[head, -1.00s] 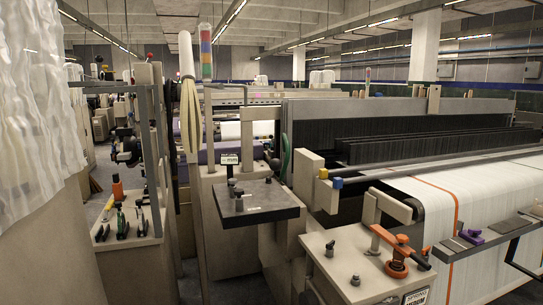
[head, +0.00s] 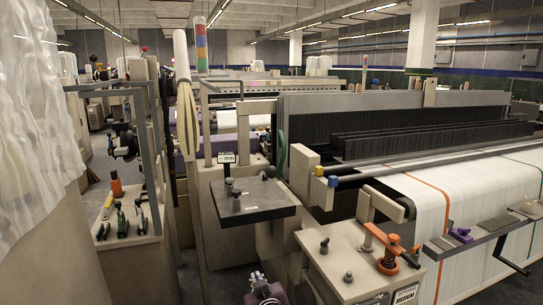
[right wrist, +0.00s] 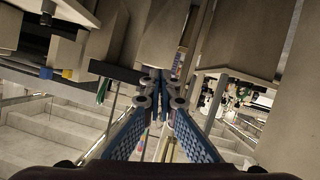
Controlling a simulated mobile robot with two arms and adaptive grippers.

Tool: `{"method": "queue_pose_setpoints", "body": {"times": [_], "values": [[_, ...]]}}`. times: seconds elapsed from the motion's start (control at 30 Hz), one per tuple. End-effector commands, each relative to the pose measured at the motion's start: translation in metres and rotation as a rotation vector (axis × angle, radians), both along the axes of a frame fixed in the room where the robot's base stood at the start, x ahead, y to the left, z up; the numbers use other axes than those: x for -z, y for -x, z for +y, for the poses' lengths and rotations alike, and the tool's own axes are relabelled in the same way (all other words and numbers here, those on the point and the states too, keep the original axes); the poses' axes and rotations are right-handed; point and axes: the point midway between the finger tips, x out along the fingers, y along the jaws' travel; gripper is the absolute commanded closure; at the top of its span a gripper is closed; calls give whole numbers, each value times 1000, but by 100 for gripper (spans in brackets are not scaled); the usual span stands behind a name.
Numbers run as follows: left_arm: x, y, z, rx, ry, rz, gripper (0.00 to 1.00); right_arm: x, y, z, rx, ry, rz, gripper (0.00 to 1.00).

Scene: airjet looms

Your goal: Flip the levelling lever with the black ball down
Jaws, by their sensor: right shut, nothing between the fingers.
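My right gripper (head: 258,277) shows at the bottom edge of the head view, below the dark plate and left of the beige box. In the right wrist view its blue fingers (right wrist: 160,88) meet at the tips, with nothing between them. Small black-topped controls stand on the beige box (head: 324,246) and a black ball (head: 270,172) sits at the dark plate's back right corner. I cannot tell for sure which is the levelling lever. The gripper is apart from all of these. My left gripper is not in view.
The dark plate (head: 253,212) juts out above and behind the gripper. The beige box (head: 345,258) with an orange lever (head: 388,250) stands to the right. A tool shelf (head: 128,232) is at the left. White cloth (head: 460,195) covers the loom's right side.

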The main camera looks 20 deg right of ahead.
Motion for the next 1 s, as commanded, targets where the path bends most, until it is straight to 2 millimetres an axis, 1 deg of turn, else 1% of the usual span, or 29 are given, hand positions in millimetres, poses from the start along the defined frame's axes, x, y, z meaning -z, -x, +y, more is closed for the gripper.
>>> {"method": "queue_pose_setpoints", "body": {"times": [0.03, 0.07, 0.1, 0.17, 0.2, 0.3, 0.33, 0.4, 0.5, 0.83, 0.93, 1.0], "values": [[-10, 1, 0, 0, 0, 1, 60, -72, -8, -2, 21, -11, -90, 100], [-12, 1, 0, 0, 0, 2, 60, -106, -9, -4, 34, -17, -135, 100], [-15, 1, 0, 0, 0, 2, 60, -149, -9, -8, 53, -25, -192, 100], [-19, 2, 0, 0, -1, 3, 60, -207, -3, -14, 79, -40, -270, 100], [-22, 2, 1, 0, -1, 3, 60, -240, 3, -18, 95, -51, -317, 100], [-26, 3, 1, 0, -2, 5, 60, -302, 19, -27, 129, -75, -406, 100], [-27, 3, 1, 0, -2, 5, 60, -316, 23, -29, 136, -82, -427, 100], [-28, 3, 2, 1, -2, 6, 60, -337, 31, -33, 149, -94, -459, 100], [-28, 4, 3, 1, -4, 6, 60, -352, 37, -36, 158, -101, -484, 100], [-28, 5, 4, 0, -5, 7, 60, -352, 37, -36, 159, -102, -485, 100], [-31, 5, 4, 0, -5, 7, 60, -354, 33, -37, 159, -101, -485, 100], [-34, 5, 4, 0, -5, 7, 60, -355, 27, -38, 160, -100, -483, 100]]}}
